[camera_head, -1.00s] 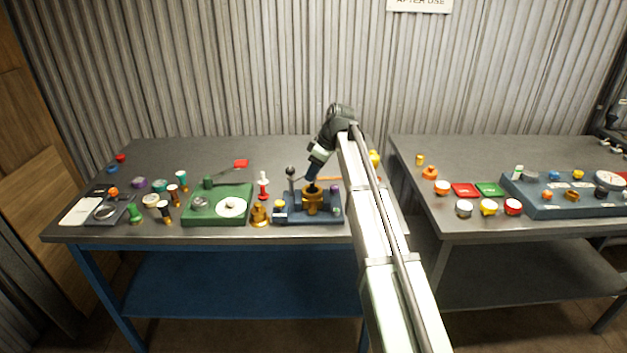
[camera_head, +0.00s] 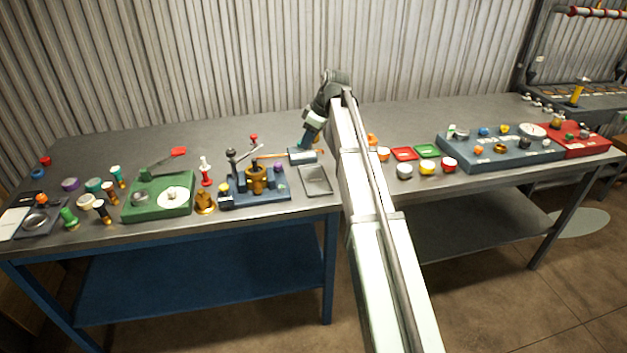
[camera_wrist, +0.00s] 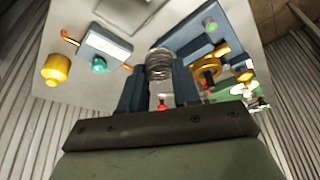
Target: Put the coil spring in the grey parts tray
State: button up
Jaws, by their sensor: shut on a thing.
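The coil spring (camera_wrist: 159,62) is a silvery metal coil held between the two dark fingers of my gripper (camera_wrist: 160,75) in the wrist view. In the head view my gripper (camera_head: 304,146) is above the bench, behind the grey parts tray, and the spring cannot be made out there. The grey parts tray (camera_head: 316,181) is a shallow rectangular tray near the bench's front edge, just left of my arm. It looks empty. A pale rectangular outline at the top of the wrist view (camera_wrist: 128,14) appears to be the same tray.
A blue fixture with a brass cup (camera_head: 256,190) and upright levers stands left of the tray. A small blue-grey box (camera_head: 301,156) lies behind the tray. A green fixture (camera_head: 157,205) is farther left. Red and green trays (camera_head: 405,153) lie right of my arm.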

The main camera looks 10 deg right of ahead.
jog(key=shift+s+d+f+n+g, duration=0.15)
jog(key=shift+s+d+f+n, duration=0.4)
jog(key=shift+f, duration=1.55)
jog(key=shift+s+d+f+n+g, duration=0.1)
jog(key=shift+s+d+f+n, duration=0.2)
jog(key=shift+s+f, duration=1.15)
jog(key=shift+d+f+n+g, duration=0.15)
jog(key=shift+d+f+n, duration=0.25)
jog(key=shift+f, duration=2.35)
jog(key=shift+f, duration=0.15)
jog(key=o, duration=1)
jog(key=v, duration=1.2)
jog(key=shift+s+d, duration=0.1)
jog(key=shift+d, duration=0.25)
